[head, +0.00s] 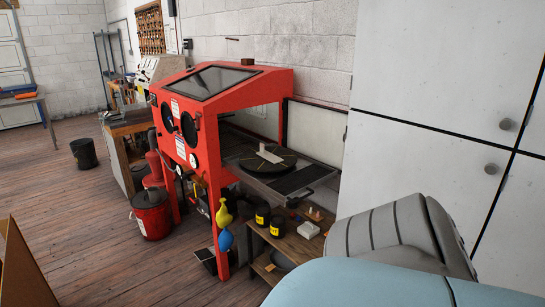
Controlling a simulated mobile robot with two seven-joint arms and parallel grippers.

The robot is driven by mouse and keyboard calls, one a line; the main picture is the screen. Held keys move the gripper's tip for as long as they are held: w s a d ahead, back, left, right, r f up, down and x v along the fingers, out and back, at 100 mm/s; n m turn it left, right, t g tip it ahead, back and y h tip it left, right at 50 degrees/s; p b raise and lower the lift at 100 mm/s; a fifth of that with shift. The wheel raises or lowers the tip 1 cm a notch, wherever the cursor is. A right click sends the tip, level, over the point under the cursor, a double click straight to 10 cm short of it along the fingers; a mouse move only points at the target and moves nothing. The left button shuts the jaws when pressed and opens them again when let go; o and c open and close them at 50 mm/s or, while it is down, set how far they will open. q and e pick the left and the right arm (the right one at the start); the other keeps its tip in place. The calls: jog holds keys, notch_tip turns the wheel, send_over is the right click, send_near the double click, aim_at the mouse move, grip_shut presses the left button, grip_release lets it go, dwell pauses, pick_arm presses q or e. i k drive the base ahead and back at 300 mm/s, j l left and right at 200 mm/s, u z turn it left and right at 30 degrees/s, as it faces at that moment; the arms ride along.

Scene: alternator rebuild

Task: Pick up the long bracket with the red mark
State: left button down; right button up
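I cannot make out a long bracket with a red mark. A small pale piece (270,154) lies on a dark round turntable (252,164) on the pulled-out tray of the red blasting cabinet; no red mark shows on it. Small orange-brown items (315,214) sit on the low wooden bench (292,240), too small to identify. Neither of my grippers is in view.
The red cabinet (215,130) stands against the wall. Yellow-labelled dark cans (263,214) and a white block (308,230) are on the bench. A red bucket (152,213) and a black bin (84,152) stand on the floor. Open wood floor (85,215) lies to the left.

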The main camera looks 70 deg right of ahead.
aim_at(270, 157)
jog(key=z, duration=2.2)
jog(key=i+j, duration=0.2)
jog(key=i, duration=0.2)
jog(key=u, duration=0.05)
